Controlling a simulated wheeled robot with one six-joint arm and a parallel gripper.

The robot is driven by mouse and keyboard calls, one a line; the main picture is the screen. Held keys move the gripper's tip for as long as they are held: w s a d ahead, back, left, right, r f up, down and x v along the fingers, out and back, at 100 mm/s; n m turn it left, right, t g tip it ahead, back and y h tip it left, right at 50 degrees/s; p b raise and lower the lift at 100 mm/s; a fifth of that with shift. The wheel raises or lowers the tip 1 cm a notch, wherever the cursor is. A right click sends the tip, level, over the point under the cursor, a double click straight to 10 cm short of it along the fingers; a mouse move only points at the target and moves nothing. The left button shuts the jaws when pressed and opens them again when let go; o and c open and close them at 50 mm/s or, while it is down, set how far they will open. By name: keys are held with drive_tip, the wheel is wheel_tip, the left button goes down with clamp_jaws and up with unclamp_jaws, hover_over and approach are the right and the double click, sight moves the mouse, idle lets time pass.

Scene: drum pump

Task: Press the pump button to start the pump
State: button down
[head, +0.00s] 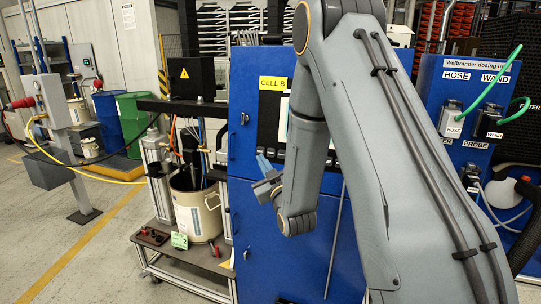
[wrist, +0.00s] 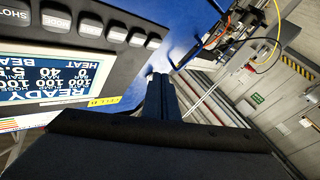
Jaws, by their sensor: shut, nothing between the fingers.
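My gripper (head: 265,170) is shut and empty in the head view, in front of the blue cabinet (head: 268,220) and below its control panel (head: 267,118). In the wrist view its closed fingers (wrist: 158,82) point at the cabinet beside the panel (wrist: 125,72), which appears upside down. A row of dark buttons runs along the panel; one reads MODE (wrist: 56,20) and one SHOT (wrist: 14,14). The labels on the others (wrist: 117,33) are too small to read, so I cannot tell the pump button. The screen (wrist: 45,82) reads READY. The fingers appear apart from the buttons. My arm hides part of the panel in the head view.
A drum (head: 197,212) with hoses stands on a low cart left of the cabinet. A blue hose and wand unit (head: 455,90) with a green cable stands at the right. A grey post (head: 57,105) stands at the left. Open floor lies at the front left.

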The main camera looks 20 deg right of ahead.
drive_tip(key=shift+w+d+f+b, duration=0.2)
drive_tip(key=shift+w+d+b, duration=0.1)
drive_tip(key=shift+w+d, duration=0.4)
drive_tip(key=shift+w+d+f+b, duration=0.15)
drive_tip(key=shift+w+d+b, duration=0.25)
drive_tip(key=shift+w, duration=0.45)
drive_tip(key=shift+w+d+f+b, duration=0.2)
drive_tip(key=shift+w+d+b, duration=0.05)
drive_tip(key=shift+w+d, duration=0.5)
drive_tip(key=shift+w+a, duration=0.1)
drive_tip(key=shift+w+d+f+b, duration=0.1)
drive_tip(key=shift+w+d+b, duration=0.15)
drive_tip(key=shift+w+b, duration=0.05)
idle(0.3)
drive_tip(key=shift+w+d, duration=0.25)
drive_tip(key=shift+w, duration=0.1)
idle(0.7)
drive_tip(key=shift+s+a, duration=0.1)
idle(0.4)
drive_tip(key=shift+s+a, duration=0.4)
drive_tip(key=shift+s, duration=0.2)
drive_tip(key=s+a, duration=0.1)
drive_tip(key=s, duration=0.1)
drive_tip(key=s+a+r, duration=0.1)
drive_tip(key=s+a, duration=0.1)
drive_tip(key=shift+p, duration=0.4)
